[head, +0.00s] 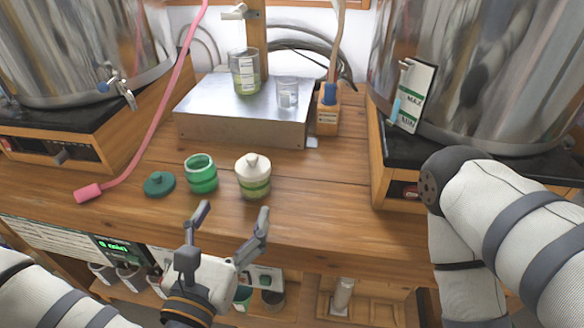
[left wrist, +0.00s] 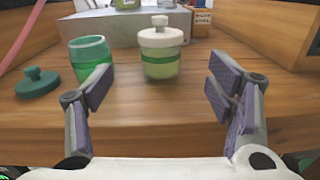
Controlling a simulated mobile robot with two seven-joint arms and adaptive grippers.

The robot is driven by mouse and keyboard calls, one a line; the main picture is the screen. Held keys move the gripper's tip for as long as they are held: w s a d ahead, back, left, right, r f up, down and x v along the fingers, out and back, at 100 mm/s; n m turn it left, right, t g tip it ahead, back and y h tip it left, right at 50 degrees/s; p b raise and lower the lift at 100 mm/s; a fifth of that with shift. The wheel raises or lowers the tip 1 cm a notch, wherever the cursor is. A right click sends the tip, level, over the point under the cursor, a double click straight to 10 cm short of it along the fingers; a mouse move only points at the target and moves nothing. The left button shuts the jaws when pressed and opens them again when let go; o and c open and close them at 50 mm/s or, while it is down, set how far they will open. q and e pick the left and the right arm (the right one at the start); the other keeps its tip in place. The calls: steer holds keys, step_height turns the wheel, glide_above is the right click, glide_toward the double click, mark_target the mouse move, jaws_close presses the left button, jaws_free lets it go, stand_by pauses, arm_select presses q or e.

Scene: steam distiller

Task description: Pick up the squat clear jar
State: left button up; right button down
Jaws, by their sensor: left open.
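A squat jar (head: 254,183) with a cream-white knobbed lid and a green band stands upright on the wooden bench near its front edge. In the left wrist view the same jar (left wrist: 161,66) looks clear, with pale green inside. My left gripper (head: 233,211) is open and empty, just in front of the jar.
A lidless green jar (head: 202,175) stands close left of the squat jar, with a green lid (head: 159,184) beside it. Behind, a metal box (head: 215,115) carries a labelled beaker (head: 246,72) and a small glass (head: 287,92). A pink hose (head: 150,146) lies left. Bench to the right is clear.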

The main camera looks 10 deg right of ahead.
mark_target(249, 178)
arm_select(q)
steer(key=x, duration=0.7)
steer(key=r+p+x, duration=0.1)
steer(key=x, duration=0.3)
steer(key=shift+w+d, duration=0.2)
steer(key=shift+w, duration=0.05)
steer(key=c, duration=1.8)
